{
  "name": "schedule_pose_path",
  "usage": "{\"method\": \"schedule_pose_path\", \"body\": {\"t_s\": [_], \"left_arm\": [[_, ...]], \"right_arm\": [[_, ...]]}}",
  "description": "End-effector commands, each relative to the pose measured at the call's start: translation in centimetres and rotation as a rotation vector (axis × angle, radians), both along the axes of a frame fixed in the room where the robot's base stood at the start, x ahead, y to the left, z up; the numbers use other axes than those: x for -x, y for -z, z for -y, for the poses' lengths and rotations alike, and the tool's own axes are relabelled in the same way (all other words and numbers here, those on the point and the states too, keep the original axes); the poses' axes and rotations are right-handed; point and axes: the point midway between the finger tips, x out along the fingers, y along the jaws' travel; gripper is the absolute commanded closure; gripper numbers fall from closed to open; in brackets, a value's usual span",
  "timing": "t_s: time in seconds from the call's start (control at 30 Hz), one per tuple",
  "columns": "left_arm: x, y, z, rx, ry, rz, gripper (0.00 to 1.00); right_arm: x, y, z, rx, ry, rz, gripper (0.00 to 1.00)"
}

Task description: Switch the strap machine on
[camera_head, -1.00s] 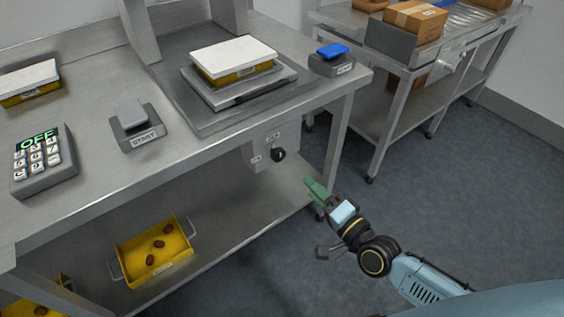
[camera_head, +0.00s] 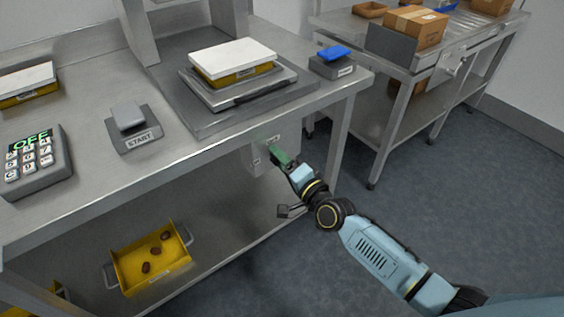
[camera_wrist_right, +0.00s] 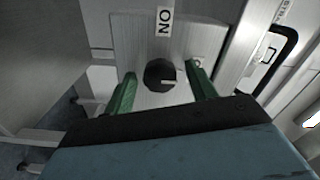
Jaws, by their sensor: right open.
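The black rotary knob (camera_wrist_right: 160,75) with a pale pointer mark sits on a grey panel (camera_head: 262,165) below the bench edge. In the right wrist view its mark points right, away from the "ON" label (camera_wrist_right: 165,20) above it. My right gripper (camera_head: 276,153) is in front of this panel and hides the knob in the head view. In the right wrist view its green fingers (camera_wrist_right: 160,90) are open, one on each side of the knob, apart from it. The strap machine (camera_head: 245,88) on the bench carries a yellow box with a white lid. My left gripper is not in view.
A keypad (camera_head: 36,165) reading "OFF" and a START button (camera_head: 130,118) are on the bench at left. A blue button (camera_head: 334,53) is at the bench's right corner. A yellow tray (camera_head: 122,272) with dates is on the lower shelf.

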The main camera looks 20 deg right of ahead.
Motion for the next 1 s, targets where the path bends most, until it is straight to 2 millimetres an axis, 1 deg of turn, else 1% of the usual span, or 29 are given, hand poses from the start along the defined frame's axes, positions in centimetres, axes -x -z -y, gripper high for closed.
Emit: {"method": "schedule_pose_path", "body": {"t_s": [0.13, 0.17, 0.4, 0.5, 0.67, 0.87, 1.0], "left_arm": [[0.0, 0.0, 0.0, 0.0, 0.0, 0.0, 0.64], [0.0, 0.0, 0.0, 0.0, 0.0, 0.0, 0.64], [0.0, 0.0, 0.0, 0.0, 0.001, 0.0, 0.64], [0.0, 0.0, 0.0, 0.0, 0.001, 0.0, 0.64], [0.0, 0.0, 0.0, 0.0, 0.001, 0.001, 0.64], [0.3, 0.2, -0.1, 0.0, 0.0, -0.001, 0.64], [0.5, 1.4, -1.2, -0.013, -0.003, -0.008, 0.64]], "right_arm": [[0.0, 0.0, 0.0, 0.0, 0.0, 0.0, 0.44], [0.0, 0.0, 0.0, 0.0, 0.0, 0.0, 0.46], [0.0, 0.0, 0.0, 0.0, 0.0, 0.0, 0.78], [0.0, 0.0, 0.0, 0.001, 0.0, 0.0, 0.88], [0.0, 0.0, 0.0, 0.008, 0.001, 0.003, 0.88], [0.0, -0.1, 0.0, 0.065, 0.001, 0.025, 0.88], [0.0, -0.1, 0.0, 0.148, 0.0, 0.053, 0.88]]}}
